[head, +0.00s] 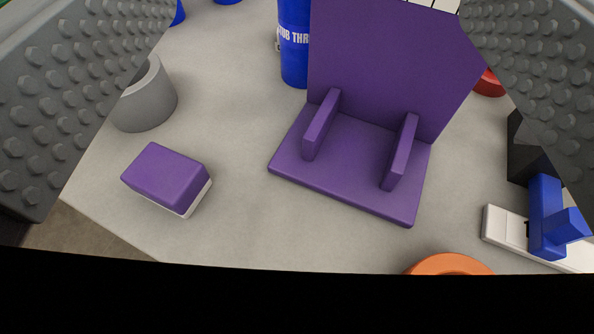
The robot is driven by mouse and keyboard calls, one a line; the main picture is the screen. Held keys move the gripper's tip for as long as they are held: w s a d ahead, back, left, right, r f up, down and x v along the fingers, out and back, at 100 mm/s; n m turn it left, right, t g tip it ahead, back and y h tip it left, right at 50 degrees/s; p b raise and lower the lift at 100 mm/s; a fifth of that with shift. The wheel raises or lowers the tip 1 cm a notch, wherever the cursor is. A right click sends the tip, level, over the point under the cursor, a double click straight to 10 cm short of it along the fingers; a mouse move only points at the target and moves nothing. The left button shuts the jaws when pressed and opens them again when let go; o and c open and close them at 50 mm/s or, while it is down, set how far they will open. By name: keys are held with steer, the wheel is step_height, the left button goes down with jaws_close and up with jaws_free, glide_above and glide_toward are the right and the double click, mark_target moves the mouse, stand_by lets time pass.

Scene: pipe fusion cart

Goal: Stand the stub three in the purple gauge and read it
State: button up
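The purple gauge (350,180) stands on the grey table, with a flat base, two upright ribs and a tall back plate. Nothing stands between its ribs. The stub three (294,45) is a blue cylinder with white lettering reading "UB THR". It stands upright behind and left of the gauge's back plate, which hides part of it; its top is cut off by the picture's edge. My gripper (320,110) shows as two grey studded fingers, wide apart at the left and right edges. It is open, with nothing held between the fingers.
A purple-topped white block (165,178) and a grey cylinder (146,100) stand on the left. A white strip with a blue slider (546,220) lies at right, near a black block (528,150). An orange round thing (450,264) is at the front. A red thing (489,83) is partly hidden.

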steer(key=shift+o, duration=0.4)
steer(key=shift+s+f, duration=0.1)
steer(key=shift+s, duration=0.2)
step_height(320, 180, up, 6)
steer(key=m+g, duration=0.4)
steer(key=g, duration=1.3)
glide_above(305, 2)
steer(key=w, duration=0.3)
steer(key=shift+m, duration=0.3)
steer(key=f, duration=1.2)
steer(key=shift+w+a+f, duration=0.15)
steer(key=shift+a, duration=0.15)
steer(key=shift+d+f, duration=0.15)
steer(key=shift+f, duration=1.25)
steer(key=shift+d+f, duration=0.1)
steer(key=shift+f, duration=1.25)
steer(key=shift+c, duration=0.4)
steer(key=shift+r, duration=0.1)
steer(key=c, duration=1.2)
